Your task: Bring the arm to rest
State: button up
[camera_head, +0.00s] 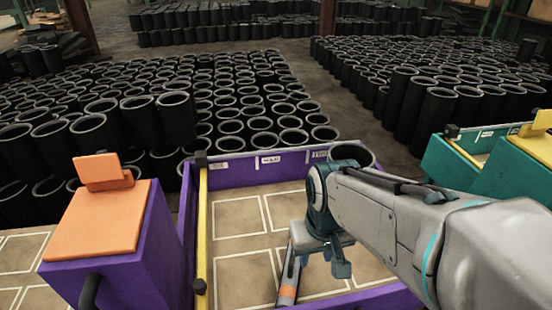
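My arm reaches in from the right edge over a purple-walled bin (285,172) with pale outlined rectangles on its tan floor. My gripper (341,268) seems to be the small dark teal end below the wrist, above the bin. Its fingers are too small and too much hidden to show whether they are open or shut. I see nothing clearly held. A black rubber sleeve (352,152) with a grey rim shows just behind my wrist, at the bin's far wall. Its lower part is hidden, so I cannot tell whether it is inside the bin.
A yellow bar (202,235) runs along the bin's left side. A purple box with an orange top (100,220) stands left of it. A teal bin (455,160) is at the right. Many black sleeves (230,112) stand in rows beyond, with an aisle between groups.

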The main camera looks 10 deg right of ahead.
notch_tip(320, 180, up, 23)
jog(key=t+p, duration=0.1)
jog(key=p, duration=1.8)
jog(key=shift+a+f, duration=0.2)
